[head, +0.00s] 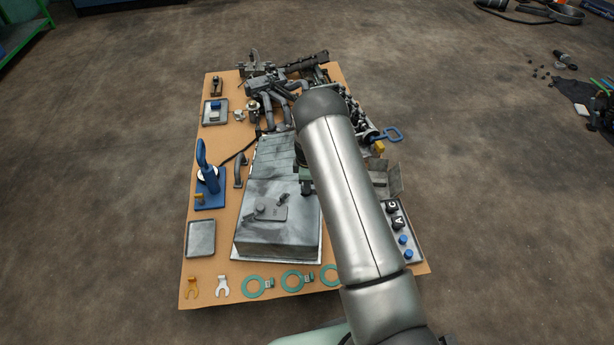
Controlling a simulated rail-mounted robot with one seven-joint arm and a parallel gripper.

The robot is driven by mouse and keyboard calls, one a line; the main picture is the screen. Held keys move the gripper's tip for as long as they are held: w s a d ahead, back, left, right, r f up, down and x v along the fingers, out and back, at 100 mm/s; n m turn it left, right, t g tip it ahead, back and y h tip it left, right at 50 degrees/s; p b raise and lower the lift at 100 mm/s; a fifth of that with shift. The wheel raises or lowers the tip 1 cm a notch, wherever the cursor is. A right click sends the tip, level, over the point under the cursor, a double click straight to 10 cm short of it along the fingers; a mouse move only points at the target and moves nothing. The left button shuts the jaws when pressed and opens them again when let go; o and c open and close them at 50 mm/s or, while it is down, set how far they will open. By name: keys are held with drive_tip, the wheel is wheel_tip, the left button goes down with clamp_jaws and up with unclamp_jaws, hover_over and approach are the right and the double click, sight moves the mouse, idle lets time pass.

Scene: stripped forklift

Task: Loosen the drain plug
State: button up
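A grey sheet-metal tank (277,230) lies on the brown board, with a small plate and fitting (270,212) on its near top face. I cannot pick out the drain plug for certain; it may be hidden or too small to tell. A small dark and greenish part beside the arm, at the tank's right edge, looks like part of my gripper (305,178). Its fingers are not clear, so I cannot see whether it is open or holds anything.
Dark pipes and machine parts (285,80) crowd the board's far end. A blue tool on a stand (207,180) and an empty tray (201,239) lie left. Black and blue caps (402,240) lie right.

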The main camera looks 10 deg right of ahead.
drive_tip(key=shift+f, duration=0.4)
drive_tip(key=shift+c, duration=0.3)
clamp_jaws()
drive_tip(key=n+b, duration=0.1)
drive_tip(key=n, duration=0.1)
drive_tip(key=shift+f+n, duration=0.1)
drive_tip(key=shift+n, duration=0.2)
drive_tip(key=n, duration=0.4)
drive_tip(key=shift+w, duration=0.1)
